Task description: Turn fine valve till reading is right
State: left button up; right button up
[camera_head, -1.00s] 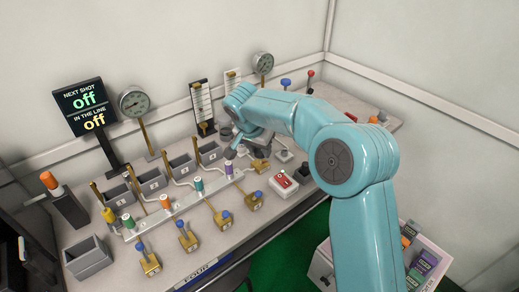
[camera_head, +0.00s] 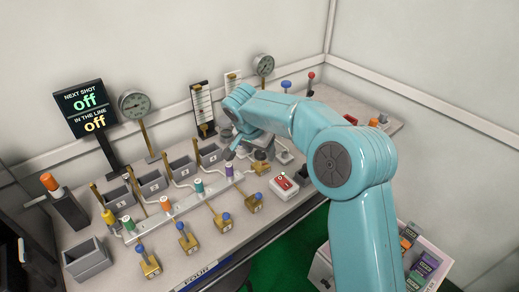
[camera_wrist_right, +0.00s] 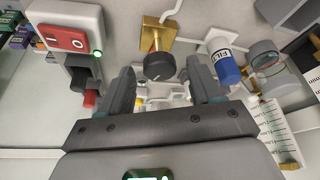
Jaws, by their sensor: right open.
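A brass valve block with a black round knob (camera_wrist_right: 160,66) shows in the right wrist view, just beyond and between my right gripper's fingertips (camera_wrist_right: 162,84). The knob carries a white pointer mark. The fingers are apart and nothing is clamped between them. In the head view a brass block (camera_head: 261,168) sits beside my right gripper (camera_head: 235,151), low over the bench; the wrist hides part of this area. Dial gauges (camera_head: 134,104) (camera_head: 264,65) stand at the back. The black sign (camera_head: 86,109) reads "off" on both lines. My left gripper is out of view.
Several brass valves with blue knobs (camera_head: 187,238) line the bench front. Coloured fittings stand on a white manifold (camera_head: 181,209). A red-topped switch box (camera_head: 284,184) is right of the gripper. White scale panels (camera_head: 203,103) stand behind. A grey bin (camera_head: 88,259) is front left.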

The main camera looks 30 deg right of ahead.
jog(key=p+v, duration=0.3)
jog(key=v, duration=1.3)
jog(key=shift+r, duration=0.15)
jog(key=shift+s+a, duration=0.1)
